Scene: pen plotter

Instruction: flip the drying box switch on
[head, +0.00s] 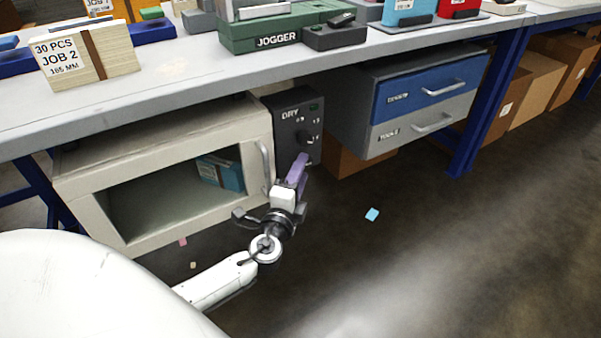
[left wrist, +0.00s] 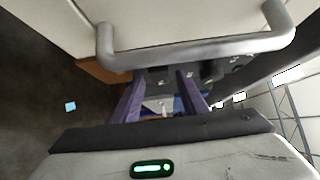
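The drying box (head: 180,135) is a beige cabinet with a windowed door under the bench. Its black panel (head: 297,108), marked DRY, is on its right side and carries a dark switch or knob (head: 307,138); I cannot tell its setting. My left gripper (head: 303,160) has purple fingers and is just below and in front of the panel, close to the switch. In the left wrist view my left gripper (left wrist: 160,76) shows its fingers spread, with the dark panel beyond them and nothing clearly held. My right gripper is not in view.
The box's door handle (head: 266,166) is close to the left of my left gripper; this grey bar (left wrist: 200,47) crosses the top of the left wrist view. A blue and grey drawer unit (head: 420,100) hangs to the right. The floor (head: 400,240) in front is mostly clear.

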